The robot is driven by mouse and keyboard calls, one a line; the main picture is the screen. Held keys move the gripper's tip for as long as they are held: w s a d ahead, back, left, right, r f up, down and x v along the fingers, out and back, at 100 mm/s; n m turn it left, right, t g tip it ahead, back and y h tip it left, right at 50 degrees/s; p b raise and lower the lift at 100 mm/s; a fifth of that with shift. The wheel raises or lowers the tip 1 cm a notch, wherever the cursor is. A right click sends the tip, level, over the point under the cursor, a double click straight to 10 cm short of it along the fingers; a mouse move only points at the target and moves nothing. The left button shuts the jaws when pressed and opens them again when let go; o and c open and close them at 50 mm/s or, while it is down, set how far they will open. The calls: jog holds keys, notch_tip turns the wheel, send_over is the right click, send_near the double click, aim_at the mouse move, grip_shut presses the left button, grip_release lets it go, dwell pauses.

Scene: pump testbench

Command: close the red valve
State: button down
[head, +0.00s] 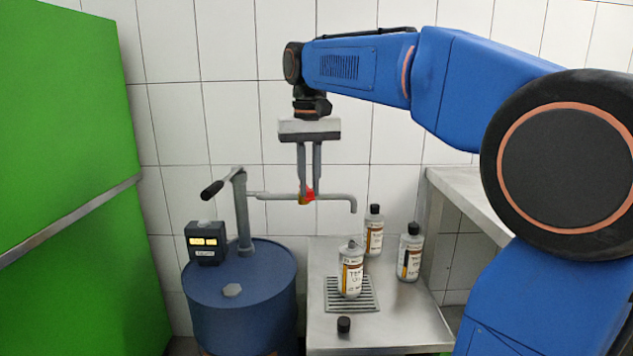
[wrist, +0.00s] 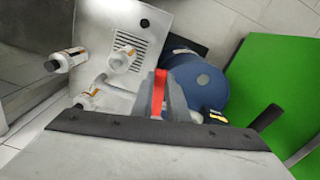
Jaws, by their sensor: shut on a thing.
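The red valve (head: 309,194) is a small red handle on the grey horizontal spout pipe (head: 335,196) of the pump. My gripper (head: 308,193) points down over the pipe, with its two fingers shut on the red handle. In the wrist view the red handle (wrist: 158,93) shows as a narrow red strip between the fingers (wrist: 158,95). The fingers hide part of the handle and the pipe there. A brass-coloured part (head: 302,199) shows just left of the red.
The pump stands on a blue drum (head: 240,300) with a dark meter box (head: 206,243). An uncapped bottle (head: 350,272) stands on a drain grate under the spout. Two capped bottles (head: 374,232) (head: 410,252) and a loose black cap (head: 344,325) are on the steel table (head: 400,325). A green panel (head: 70,180) is at left.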

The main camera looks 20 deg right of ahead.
jog(key=shift+w+a+m, duration=0.25)
jog(key=shift+a+m, duration=0.45)
jog(key=shift+m, duration=0.5)
jog(key=c, duration=1.7)
grip_release()
jog(key=shift+r, duration=0.1)
notch_tip(320, 180, up, 17)
jog(key=shift+r, duration=0.1)
